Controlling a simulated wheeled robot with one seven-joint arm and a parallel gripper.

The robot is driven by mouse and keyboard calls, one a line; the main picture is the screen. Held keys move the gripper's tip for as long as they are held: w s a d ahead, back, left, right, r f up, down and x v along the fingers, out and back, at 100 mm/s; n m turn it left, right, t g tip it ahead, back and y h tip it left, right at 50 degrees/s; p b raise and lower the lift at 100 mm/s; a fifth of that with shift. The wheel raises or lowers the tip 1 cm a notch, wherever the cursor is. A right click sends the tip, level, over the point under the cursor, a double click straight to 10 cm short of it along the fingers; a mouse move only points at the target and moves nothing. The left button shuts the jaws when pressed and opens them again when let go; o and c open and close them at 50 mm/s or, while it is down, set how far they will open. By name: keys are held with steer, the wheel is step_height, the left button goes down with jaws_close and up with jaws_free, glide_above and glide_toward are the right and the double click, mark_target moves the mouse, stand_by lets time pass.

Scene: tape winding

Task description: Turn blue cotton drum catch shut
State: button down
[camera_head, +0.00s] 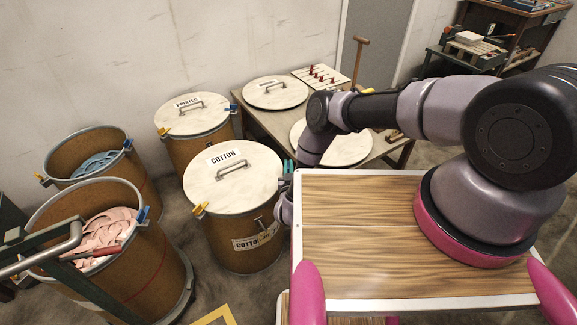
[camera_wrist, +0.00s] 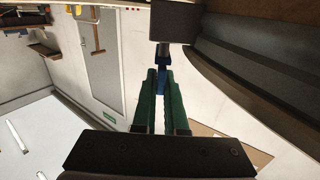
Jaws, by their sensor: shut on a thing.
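The cotton drum (camera_head: 240,240) stands in the middle of the head view, with its pale lid (camera_head: 218,188) lying on top and labelled COTTON. My gripper (camera_head: 288,168) is at the right side of its rim, with green fingers. In the wrist view, my gripper (camera_wrist: 160,78) is shut on the blue catch (camera_wrist: 162,58), which sits below a dark bracket (camera_wrist: 174,22) beside the curved drum rim (camera_wrist: 250,78). The fingers mostly hide the blue catch in the head view. I cannot tell how far it is turned. A yellow catch (camera_head: 200,209) is at the lid's front left.
A lidded printed drum (camera_head: 190,148) stands behind. Two open drums with blue cloth (camera_head: 97,163) and pink cloth (camera_head: 105,235) stand left. A table (camera_head: 258,123) with lids is behind. My wood-topped base is close on the right.

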steer(key=shift+n+y, duration=0.4)
steer(key=shift+y, duration=0.1)
steer(key=n+y, duration=0.1)
steer(key=y, duration=0.1)
steer(key=n+g+y, duration=0.1)
steer(key=n+y, duration=0.1)
steer(key=y, duration=0.1)
steer(key=shift+d+n, duration=0.1)
steer(key=shift+n, duration=0.2)
steer(key=n+g+y, duration=0.2)
steer(key=y, duration=0.1)
steer(key=n+g+y, duration=0.2)
steer(key=y, duration=0.1)
steer(key=n+g+y, duration=0.2)
steer(key=g, duration=0.1)
steer(key=n+g+y, duration=0.2)
steer(key=n+g, duration=0.1)
steer(key=shift+w+g, duration=0.1)
steer(key=shift+g, duration=0.2)
steer(key=shift+n+g+y, duration=0.35)
steer(key=shift+n+g, duration=0.75)
steer(key=shift+g, duration=0.6)
steer(key=shift+n+g+y, duration=0.35)
steer(key=shift+n+g, duration=0.75)
steer(key=shift+g, duration=0.9)
steer(key=c, duration=1)
jaws_free()
steer(key=shift+o, duration=0.2)
